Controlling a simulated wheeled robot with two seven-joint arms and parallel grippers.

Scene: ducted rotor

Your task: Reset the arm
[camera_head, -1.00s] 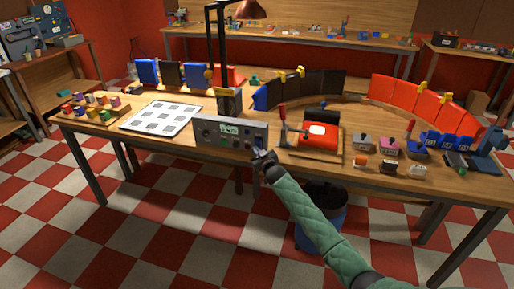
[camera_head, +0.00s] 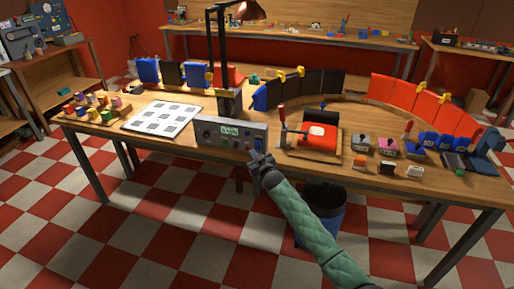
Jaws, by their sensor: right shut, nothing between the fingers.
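My right arm comes in from the lower right in a green quilted sleeve. Its dark gripper (camera_head: 259,158) is shut and empty, just in front of the grey control box (camera_head: 228,134) at the table's front edge. The box has a small lit display and knobs on its face. I cannot tell whether the fingertips touch the box. My left gripper is out of the picture.
The wooden workbench (camera_head: 330,172) holds a white sheet with grey squares (camera_head: 163,119), coloured blocks (camera_head: 95,106), a red clamp fixture (camera_head: 314,140), curved red panels (camera_head: 410,98) and blue pieces (camera_head: 450,144). A dark-topped blue bin (camera_head: 325,204) stands below. The checkered floor in front is clear.

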